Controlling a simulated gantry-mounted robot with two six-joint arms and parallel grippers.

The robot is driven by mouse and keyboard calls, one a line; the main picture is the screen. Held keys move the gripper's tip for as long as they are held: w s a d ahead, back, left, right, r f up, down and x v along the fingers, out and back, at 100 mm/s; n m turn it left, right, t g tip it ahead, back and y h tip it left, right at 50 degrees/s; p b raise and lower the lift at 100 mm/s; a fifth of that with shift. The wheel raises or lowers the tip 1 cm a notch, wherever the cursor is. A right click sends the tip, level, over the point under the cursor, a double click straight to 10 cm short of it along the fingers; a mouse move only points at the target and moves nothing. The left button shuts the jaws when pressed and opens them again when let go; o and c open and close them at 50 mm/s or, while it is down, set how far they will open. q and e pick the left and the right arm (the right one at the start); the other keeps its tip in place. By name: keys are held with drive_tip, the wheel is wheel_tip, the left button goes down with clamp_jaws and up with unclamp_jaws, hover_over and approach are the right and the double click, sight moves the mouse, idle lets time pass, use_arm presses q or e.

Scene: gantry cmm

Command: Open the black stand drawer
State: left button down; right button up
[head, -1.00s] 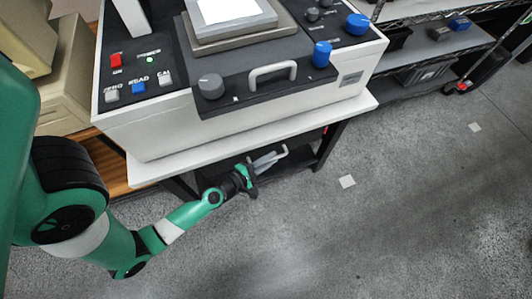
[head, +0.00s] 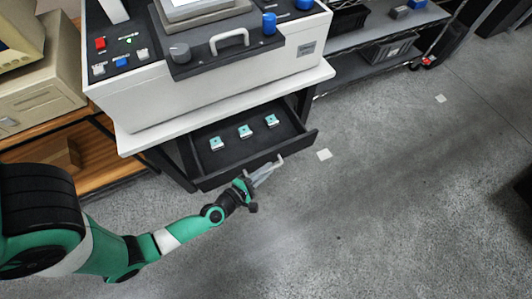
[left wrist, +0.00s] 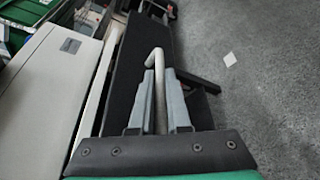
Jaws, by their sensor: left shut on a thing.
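The black stand drawer (head: 258,150) is pulled out from under the white machine's stand (head: 225,110) in the head view. Several small teal-and-white blocks (head: 245,131) lie spaced in a row inside. The pale bar handle (head: 280,160) is on the drawer's front and also shows in the left wrist view (left wrist: 158,56). My left gripper (head: 263,174) is in front of the drawer. In the left wrist view, its two grey fingers (left wrist: 159,90) are shut on the handle, one on each side. My right gripper is not in view.
A wooden shelf (head: 95,155) stands left of the stand. A grey shelf unit (head: 375,38) with dark bins is at the upper right. The grey floor (head: 390,200) in front and to the right is clear apart from small white floor patches (head: 324,154).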

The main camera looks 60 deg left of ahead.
use_arm(q)
drive_tip(key=shift+d, duration=0.25)
drive_tip(key=shift+a, duration=0.1)
drive_tip(key=c, duration=0.9)
unclamp_jaws()
drive_tip(key=shift+p+v, duration=2.5)
drive_tip(key=shift+v, duration=3.35)
